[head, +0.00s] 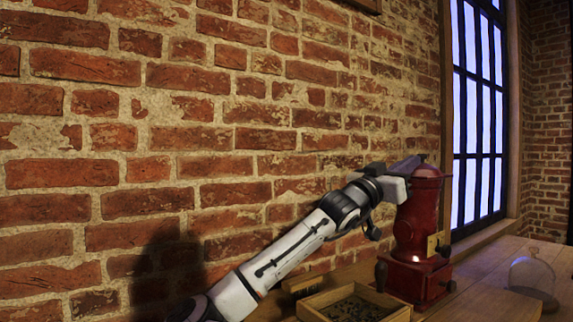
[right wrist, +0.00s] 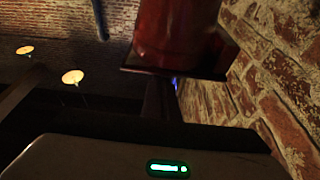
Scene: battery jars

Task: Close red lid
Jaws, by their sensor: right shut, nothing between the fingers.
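A red metal device (head: 417,232) with a rounded red top (head: 428,172) stands on the wooden table against the brick wall. It has a square red base and a small brass plate on its front. My right gripper (head: 408,165) is shut and empty at the upper left of the device, level with its top. I cannot tell whether it touches the top, or whether the lid is open. In the right wrist view the red body (right wrist: 178,32) and a dark flat edge below it show; the fingertips are not clear there. My left gripper is not in view.
A shallow wooden tray (head: 398,315) holding small dark pieces is on the table in front of the device. A clear glass dome (head: 532,272) stands on the right. The brick wall (head: 230,120) is close behind my arm. Bare table lies between device and dome.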

